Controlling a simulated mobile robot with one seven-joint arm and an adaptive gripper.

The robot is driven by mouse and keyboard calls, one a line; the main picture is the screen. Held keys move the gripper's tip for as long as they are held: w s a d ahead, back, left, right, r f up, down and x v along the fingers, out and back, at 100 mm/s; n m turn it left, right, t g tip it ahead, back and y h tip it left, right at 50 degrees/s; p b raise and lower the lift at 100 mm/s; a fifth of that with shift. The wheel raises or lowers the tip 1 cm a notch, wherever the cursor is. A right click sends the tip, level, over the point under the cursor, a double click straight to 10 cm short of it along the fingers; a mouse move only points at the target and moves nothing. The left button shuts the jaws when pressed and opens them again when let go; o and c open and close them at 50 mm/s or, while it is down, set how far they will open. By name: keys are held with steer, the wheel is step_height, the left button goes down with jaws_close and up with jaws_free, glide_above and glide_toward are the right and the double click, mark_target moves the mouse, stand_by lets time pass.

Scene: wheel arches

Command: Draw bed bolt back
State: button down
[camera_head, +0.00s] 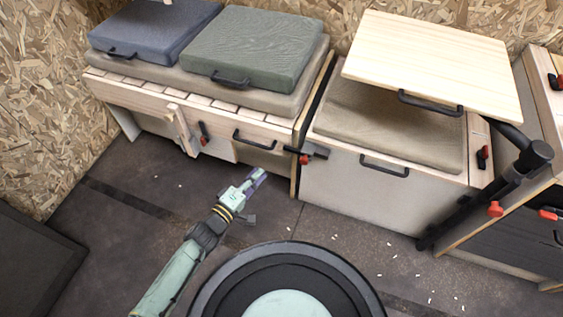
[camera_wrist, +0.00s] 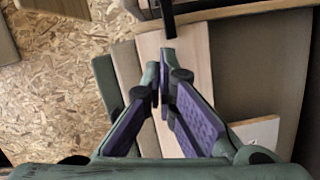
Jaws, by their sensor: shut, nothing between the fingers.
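A black bolt (camera_head: 314,150) with a red knob sits at the front corner of the slatted bed (camera_head: 262,131), beside the gap to the white box. I cannot tell for certain that it is the bed bolt, since other red-tipped black catches show nearby. My gripper (camera_head: 259,177) is shut and empty, over the dark floor in front of the bed, below and left of that bolt and apart from it. In the wrist view my gripper (camera_wrist: 166,57) has its fingertips together over a pale wood surface. A black bar (camera_wrist: 170,18) shows just beyond the tips; I cannot tell what it belongs to.
A dark post (camera_head: 480,195) stands at right. Open floor (camera_head: 140,215) lies at left.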

steer(key=w+d+f, duration=0.1)
steer(key=w+d, duration=0.6)
steer(key=d, duration=0.2)
steer(key=shift+p, duration=0.4)
steer(key=shift+f, duration=0.1)
steer(key=d+p, duration=0.1)
steer(key=s+d+p, duration=0.1)
steer(key=d, duration=0.1)
steer(key=d+p, duration=0.1)
steer(key=d, duration=0.1)
steer(key=shift+s, duration=0.25)
